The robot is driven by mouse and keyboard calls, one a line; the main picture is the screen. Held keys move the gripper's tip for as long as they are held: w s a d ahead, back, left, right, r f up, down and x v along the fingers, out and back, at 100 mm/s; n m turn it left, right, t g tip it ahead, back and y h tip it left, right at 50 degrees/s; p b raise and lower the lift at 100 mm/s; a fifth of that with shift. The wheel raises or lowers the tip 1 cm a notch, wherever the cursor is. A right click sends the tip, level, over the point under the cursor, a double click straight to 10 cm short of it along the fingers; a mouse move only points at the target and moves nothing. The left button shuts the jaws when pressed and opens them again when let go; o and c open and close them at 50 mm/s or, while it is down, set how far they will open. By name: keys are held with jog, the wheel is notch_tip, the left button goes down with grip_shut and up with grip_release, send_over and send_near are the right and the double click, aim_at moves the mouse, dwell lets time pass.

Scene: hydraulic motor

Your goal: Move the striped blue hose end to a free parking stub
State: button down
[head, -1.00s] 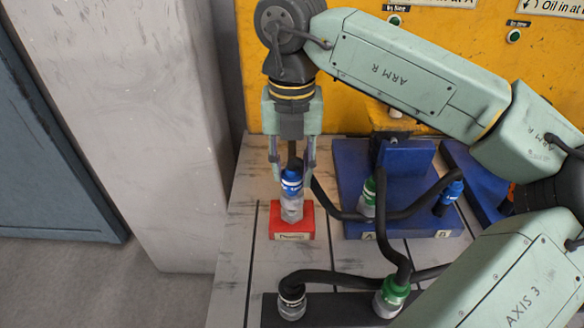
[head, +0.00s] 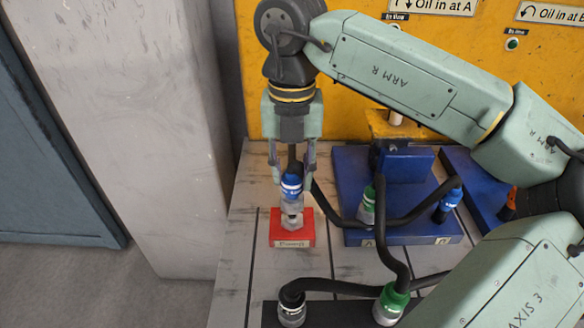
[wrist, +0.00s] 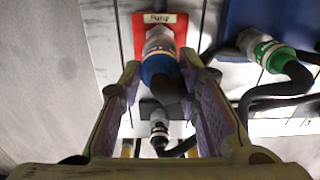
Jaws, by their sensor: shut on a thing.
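The striped blue hose end (head: 291,186), blue with white bands, is upright between the fingers of my gripper (head: 292,170), which is shut on it. Its silver lower part is over the red block (head: 292,240), labelled Pump in the wrist view (wrist: 160,18). A silver fitting stands on that block; I cannot tell for certain whether the hose end still touches it. The hose end also shows in the wrist view (wrist: 159,66), between the finger pads. A dark bar (head: 340,312) in front carries a black-and-silver hose end (head: 291,309) and a green one (head: 390,303). No empty stub is clearly visible.
A blue block (head: 345,185) to the right carries another green hose end (head: 367,206) and another blue one (head: 449,203). Black hoses loop between the ends, close to my gripper. The yellow panel (head: 360,60) stands behind, a grey pillar at left.

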jog(key=shift+r+p, duration=2.05)
jog(key=shift+r, duration=1.3)
jog(key=s+d, duration=0.3)
jog(key=d, duration=0.6)
jog(key=s+d, duration=0.2)
jog(key=d, duration=0.8)
jog(key=s+d, duration=0.3)
jog(key=d, duration=0.6)
jog(key=shift+s+d, duration=0.3)
jog(key=shift+d, duration=0.1)
jog(key=s+d, duration=0.3)
jog(key=d, duration=0.6)
jog(key=s+d+p, duration=0.1)
jog(key=s+d, duration=0.1)
jog(key=d, duration=0.8)
jog(key=s+d+p, duration=0.1)
jog(key=s+d, duration=0.2)
jog(key=d, duration=0.6)
jog(key=shift+s+d, duration=0.35)
jog(key=shift+d, duration=0.1)
